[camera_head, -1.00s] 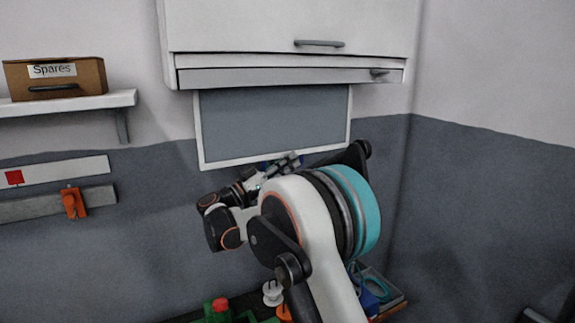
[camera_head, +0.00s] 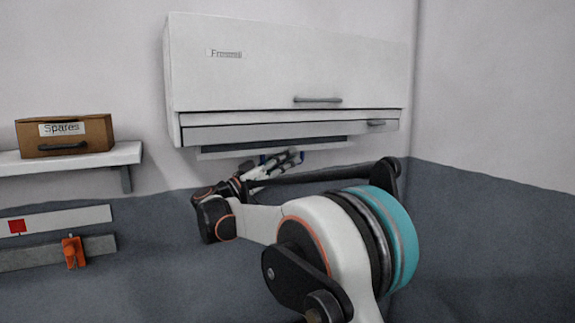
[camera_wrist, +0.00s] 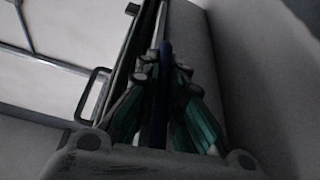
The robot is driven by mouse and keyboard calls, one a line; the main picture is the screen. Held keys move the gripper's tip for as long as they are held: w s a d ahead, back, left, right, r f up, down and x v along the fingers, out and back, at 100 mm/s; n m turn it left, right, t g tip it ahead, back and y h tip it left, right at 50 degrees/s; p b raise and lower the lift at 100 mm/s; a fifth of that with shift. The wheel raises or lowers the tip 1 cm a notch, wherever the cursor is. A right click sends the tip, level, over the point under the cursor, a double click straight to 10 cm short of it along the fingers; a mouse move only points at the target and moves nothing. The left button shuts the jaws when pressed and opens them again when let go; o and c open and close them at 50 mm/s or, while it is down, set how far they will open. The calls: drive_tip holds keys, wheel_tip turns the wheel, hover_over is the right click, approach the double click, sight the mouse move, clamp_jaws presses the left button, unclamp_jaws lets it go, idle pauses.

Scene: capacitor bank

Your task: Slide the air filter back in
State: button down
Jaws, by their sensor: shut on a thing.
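The air filter, a flat panel with a pale frame and dark grey face (camera_head: 272,146), shows as a thin strip under the white wall unit (camera_head: 290,65). Most of it is hidden up behind the unit's lower edge. My gripper (camera_head: 285,160) is just below the strip, at its middle. In the wrist view, my gripper (camera_wrist: 160,85) has its green-padded fingers closed on a thin dark edge between them. The filter's far side is hidden.
A shelf (camera_head: 80,158) with a Spares box (camera_head: 65,135) stands at left. An orange clip (camera_head: 73,252) hangs on a wall rail. A wall corner lies at right.

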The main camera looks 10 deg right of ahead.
drive_tip(key=c, duration=1.7)
unclamp_jaws()
drive_tip(key=v, duration=1.2)
